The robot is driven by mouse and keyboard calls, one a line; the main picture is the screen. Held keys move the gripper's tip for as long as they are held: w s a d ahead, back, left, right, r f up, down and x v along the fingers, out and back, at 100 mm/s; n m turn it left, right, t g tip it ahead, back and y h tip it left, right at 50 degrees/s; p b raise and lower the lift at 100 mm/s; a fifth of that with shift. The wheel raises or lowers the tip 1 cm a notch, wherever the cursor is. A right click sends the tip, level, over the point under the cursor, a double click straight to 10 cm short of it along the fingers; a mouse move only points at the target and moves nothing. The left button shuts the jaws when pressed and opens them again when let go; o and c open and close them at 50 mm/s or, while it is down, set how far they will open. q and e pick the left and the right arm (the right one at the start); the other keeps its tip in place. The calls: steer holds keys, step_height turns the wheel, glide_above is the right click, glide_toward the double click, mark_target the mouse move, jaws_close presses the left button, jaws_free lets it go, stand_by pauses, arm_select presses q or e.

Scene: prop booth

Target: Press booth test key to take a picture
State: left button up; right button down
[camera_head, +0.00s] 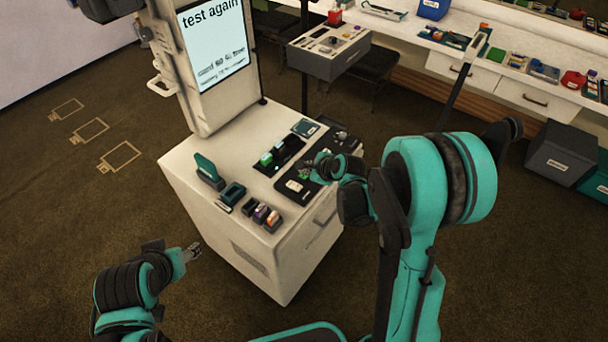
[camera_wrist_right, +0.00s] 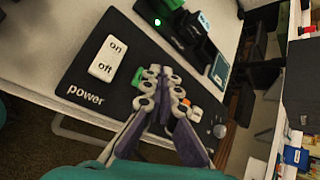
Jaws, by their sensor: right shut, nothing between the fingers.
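The white booth (camera_head: 180,185) stands in the middle of the head view. Its lit screen (camera_head: 212,48) reads "test again" above smaller blurred lines. My right gripper (camera_head: 307,174) is shut and empty over the booth top's right side. In the right wrist view its fingertips (camera_wrist_right: 160,72) are over the black power panel (camera_wrist_right: 70,72). A small green piece (camera_wrist_right: 138,75) shows beside the left fingertip; I cannot tell whether it is the test key or whether they touch. My left gripper (camera_head: 191,252) is left of the booth, clear of it; its opening is unclear.
A white on/off switch (camera_wrist_right: 107,58) sits on the power panel. A dark green upright holder (camera_head: 208,172) and several small coloured items stand on the booth top. A grey shelf unit (camera_head: 330,55) and a long white counter (camera_head: 480,60) are behind. Floor at left is open.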

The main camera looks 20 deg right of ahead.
mark_target(305, 177)
steer(key=shift+f, duration=0.1)
stand_by(0.5)
steer(key=shift+f+b, duration=0.35)
steer(key=shift+b, duration=0.1)
steer(key=shift+f+b, duration=0.35)
steer(key=shift+b, duration=0.05)
stand_by(0.4)
stand_by(0.3)
steer(key=shift+r+p, duration=0.6)
steer(key=shift+r, duration=0.2)
steer(key=shift+r, duration=0.15)
step_height(305, 177, up, 5)
steer(key=p, duration=0.4)
